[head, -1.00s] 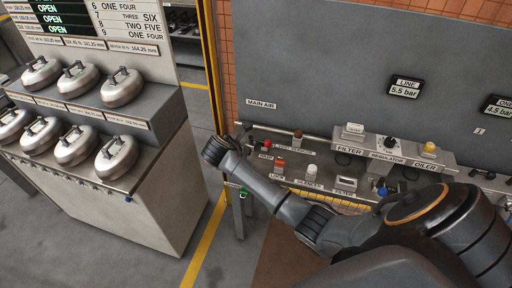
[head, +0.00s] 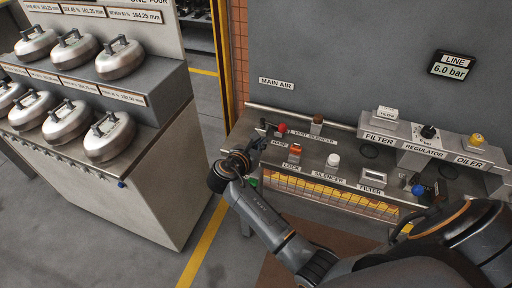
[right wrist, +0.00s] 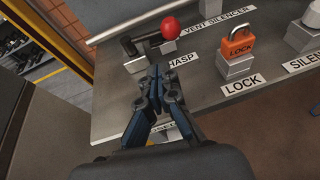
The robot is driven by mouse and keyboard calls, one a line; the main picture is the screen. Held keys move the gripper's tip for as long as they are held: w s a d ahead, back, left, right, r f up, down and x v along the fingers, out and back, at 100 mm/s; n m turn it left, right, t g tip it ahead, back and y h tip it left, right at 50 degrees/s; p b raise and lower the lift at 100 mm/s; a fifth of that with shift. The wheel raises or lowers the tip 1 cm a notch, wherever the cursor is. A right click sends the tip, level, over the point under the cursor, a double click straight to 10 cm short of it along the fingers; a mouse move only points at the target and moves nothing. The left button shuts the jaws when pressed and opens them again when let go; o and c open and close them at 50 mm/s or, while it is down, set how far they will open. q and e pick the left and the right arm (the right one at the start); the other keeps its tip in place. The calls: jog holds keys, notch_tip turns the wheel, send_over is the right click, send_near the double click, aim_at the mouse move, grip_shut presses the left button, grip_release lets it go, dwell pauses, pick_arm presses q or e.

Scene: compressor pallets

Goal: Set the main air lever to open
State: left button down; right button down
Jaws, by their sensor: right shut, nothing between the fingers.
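The main air lever is a dark handle with a red ball knob (head: 282,128) at the left end of the grey bench, below the MAIN AIR label (head: 276,83). In the right wrist view its red knob (right wrist: 174,28) is to the right of its dark handle (right wrist: 148,40), which lies roughly level above a small metal block. My right gripper (head: 256,148) is shut and empty at the bench's front left corner. In the right wrist view its fingertips (right wrist: 157,72) are together, short of the lever and apart from the knob. My left gripper is not in view.
An orange padlock (right wrist: 238,40) stands on a block right of the lever. Silencer (head: 333,160), filter (head: 384,123) and regulator knob (head: 429,132) stand further along the bench. The line display (head: 453,65) reads 6.0 bar.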

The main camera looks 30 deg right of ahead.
aim_at(276, 126)
jog(key=x, duration=0.4)
jog(key=shift+w+d+r+p, duration=0.35)
jog(key=shift+w+d, duration=0.25)
jog(key=shift+d, duration=0.3)
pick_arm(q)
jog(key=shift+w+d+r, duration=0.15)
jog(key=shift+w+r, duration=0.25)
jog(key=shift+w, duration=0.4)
pick_arm(e)
jog(key=shift+w+d, duration=0.3)
jog(key=shift+d, duration=0.25)
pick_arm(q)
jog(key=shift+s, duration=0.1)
pick_arm(e)
jog(key=shift+r, duration=0.15)
jog(key=shift+w+d+r+n+t+y+p, duration=0.15)
jog(key=shift+d+r+n+t+y+p, duration=0.25)
jog(key=shift+p, duration=0.8)
jog(key=shift+d+f+p, duration=0.2)
jog(key=shift+d+p, duration=0.05)
jog(key=shift+p, duration=0.15)
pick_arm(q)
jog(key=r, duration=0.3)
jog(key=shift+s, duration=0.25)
pick_arm(e)
jog(key=shift+n, duration=0.3)
jog(key=shift+w+f, duration=0.1)
jog(key=shift+f, duration=0.1)
